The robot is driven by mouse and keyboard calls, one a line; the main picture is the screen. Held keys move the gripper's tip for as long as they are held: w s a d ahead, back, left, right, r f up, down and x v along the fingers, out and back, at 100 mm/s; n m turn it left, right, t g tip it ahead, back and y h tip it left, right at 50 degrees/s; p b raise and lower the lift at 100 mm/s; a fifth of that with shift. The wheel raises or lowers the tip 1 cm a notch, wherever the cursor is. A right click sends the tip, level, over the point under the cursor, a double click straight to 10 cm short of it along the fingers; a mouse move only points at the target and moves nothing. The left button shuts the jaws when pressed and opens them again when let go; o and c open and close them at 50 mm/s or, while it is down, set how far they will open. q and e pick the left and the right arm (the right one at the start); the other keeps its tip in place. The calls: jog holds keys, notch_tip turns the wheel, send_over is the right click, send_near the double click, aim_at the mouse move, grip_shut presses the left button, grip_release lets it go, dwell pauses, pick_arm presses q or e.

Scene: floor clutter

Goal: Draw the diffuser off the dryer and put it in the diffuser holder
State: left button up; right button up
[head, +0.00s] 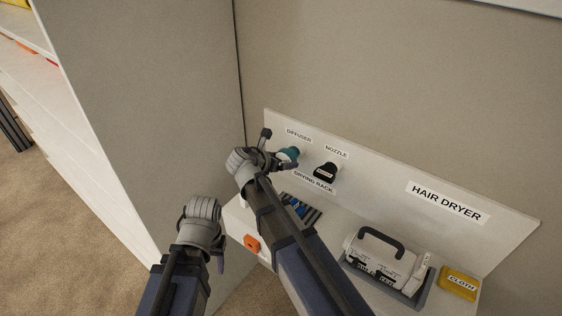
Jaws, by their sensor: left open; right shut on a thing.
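A teal piece, which I take as the diffuser (290,153), is at the back board just below the "DIFFUSER" label, partly hidden by my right gripper (275,151). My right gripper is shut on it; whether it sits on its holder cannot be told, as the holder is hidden. A white appliance with a dark handle, apparently the dryer (385,262), sits in a grey tray (419,296) on the right of the shelf. My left gripper (218,256) is open and low at the shelf's left end, its fingers mostly hidden by its wrist.
A black nozzle (326,171) is on the board (385,180) right of the teal piece. A blue striped item (300,208) lies on the shelf behind my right arm. An orange item (251,243) is at the left end, a yellow cloth (459,281) at the right. A tall grey panel (150,100) stands left.

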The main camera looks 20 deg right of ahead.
jog(key=shift+w+d, duration=0.35)
jog(key=shift+d, duration=0.05)
jog(key=o, duration=1.2)
jog(key=shift+o, duration=0.2)
jog(key=p+v, duration=0.4)
jog(key=v, duration=0.3)
jog(key=shift+s+a+r, duration=0.2)
jog(key=shift+s, duration=0.1)
